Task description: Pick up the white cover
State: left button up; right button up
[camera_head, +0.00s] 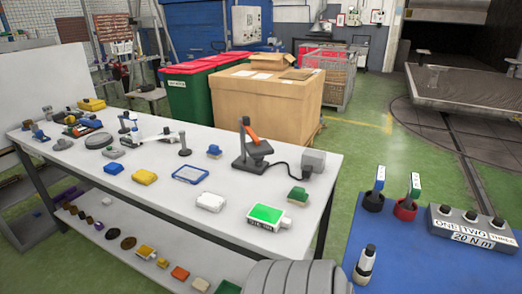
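A small white cover-like piece (210,201) lies on the white table, near its front edge and right of the middle. It looks like a low, rounded block. A green-topped white piece (267,214) lies to its right, apart from it. A blue-framed piece with a pale centre (190,174) lies behind it to the left. Neither of my grippers shows in the head view, and nothing is seen touching the white piece.
A black stand with an orange lever (251,148) is cabled to a grey box (313,162). A yellow block (144,176) and a green block (298,195) lie nearby. A lower shelf (203,260) holds small parts. A blue surface (412,262) at right carries tools. Bare tabletop surrounds the white piece.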

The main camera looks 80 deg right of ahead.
aim_at(213, 202)
jog(key=k, duration=0.6)
jog(key=z, duration=1.9)
jog(key=i, duration=0.15)
jog(key=z, duration=0.3)
